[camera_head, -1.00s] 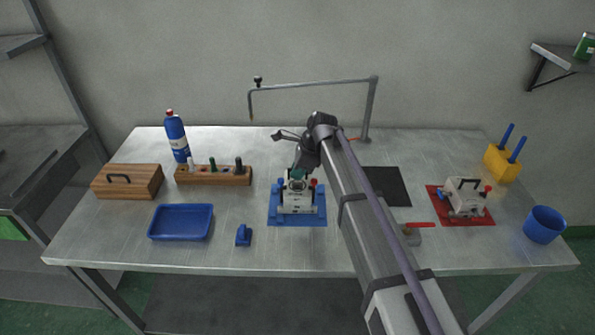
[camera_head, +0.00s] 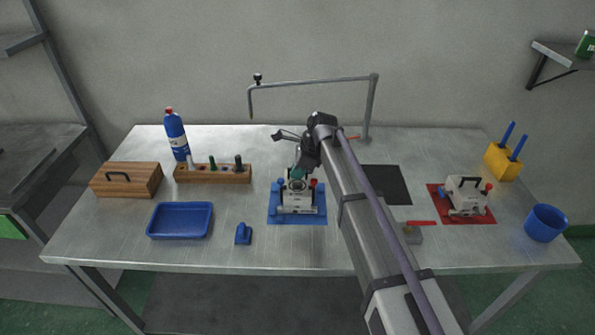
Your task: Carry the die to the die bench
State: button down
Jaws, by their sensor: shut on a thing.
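A light grey metal die (camera_head: 297,203) with a red knob and a blue knob sits upright at the blue mat (camera_head: 298,220) in the middle of the table. My gripper (camera_head: 298,174) comes down from behind and above and is shut on the top of this die. The fingertips and the die's handle are mostly hidden by my wrist. I cannot tell whether the die rests on the mat or hangs just above it. A second, similar grey die (camera_head: 465,197) with a black handle stands on a red mat (camera_head: 484,216) at the right.
A black mat (camera_head: 388,184) lies behind my arm. A bent metal pipe frame (camera_head: 315,83) rises at the back. A blue tray (camera_head: 180,220), small blue object (camera_head: 243,234), wooden rack (camera_head: 212,175), wooden box (camera_head: 126,180) and bottle (camera_head: 176,135) stand left; a blue cup (camera_head: 545,224) right.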

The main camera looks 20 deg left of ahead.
jog(key=shift+f+b, duration=0.65)
jog(key=shift+f, duration=0.1)
jog(key=c, duration=1.1)
grip_release()
jog(key=shift+r, duration=0.1)
jog(key=p+v, duration=1)
jog(key=shift+d+r, duration=0.15)
jog(key=shift+r, duration=0.2)
